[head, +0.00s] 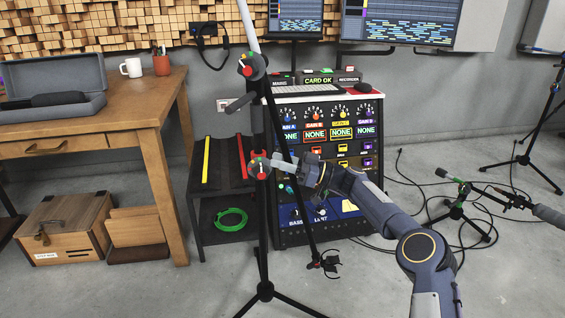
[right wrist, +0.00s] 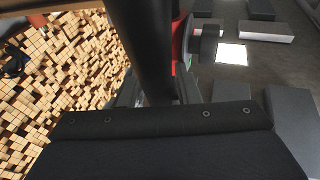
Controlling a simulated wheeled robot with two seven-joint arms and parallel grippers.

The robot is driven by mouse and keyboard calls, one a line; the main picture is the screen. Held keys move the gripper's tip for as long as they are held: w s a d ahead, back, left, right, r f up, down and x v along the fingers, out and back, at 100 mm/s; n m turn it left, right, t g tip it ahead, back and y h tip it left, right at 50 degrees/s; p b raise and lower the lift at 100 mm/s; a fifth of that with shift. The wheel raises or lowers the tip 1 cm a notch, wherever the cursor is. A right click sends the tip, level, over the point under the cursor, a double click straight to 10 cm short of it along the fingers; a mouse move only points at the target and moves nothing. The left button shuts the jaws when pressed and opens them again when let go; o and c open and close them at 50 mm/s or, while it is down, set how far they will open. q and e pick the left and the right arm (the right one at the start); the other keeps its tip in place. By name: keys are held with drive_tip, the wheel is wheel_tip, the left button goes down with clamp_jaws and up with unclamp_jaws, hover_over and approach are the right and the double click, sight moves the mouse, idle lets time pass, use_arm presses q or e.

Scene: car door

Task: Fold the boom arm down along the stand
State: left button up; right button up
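The stand (head: 264,235) is upright on tripod legs in the head view. Its upper clutch (head: 252,66) carries the boom arm (head: 297,180); a white length rises above it. The boom's thin black tube slants down to the right, with a clip (head: 325,262) at its low end, apart from the stand. My right gripper (head: 278,163) is at the stand's red-and-black middle clutch (head: 260,167). The right wrist view shows a black tube (right wrist: 152,45) running down between grey finger parts, with red clutch parts beside it. Whether the fingers press on it is hidden. My left gripper is out of view.
An equipment rack (head: 335,128) and a low black bench (head: 215,180) stand close behind the stand. A wooden table (head: 150,105) is at the left. Cables and another small stand (head: 458,208) lie to the right. The floor in front is mostly clear.

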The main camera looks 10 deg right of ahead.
drive_tip(key=shift+o, duration=1)
drive_tip(key=shift+d, duration=0.1)
drive_tip(key=p+v, duration=0.2)
drive_tip(key=v, duration=0.5)
drive_tip(key=shift+d, duration=0.35)
drive_tip(key=shift+f, duration=0.1)
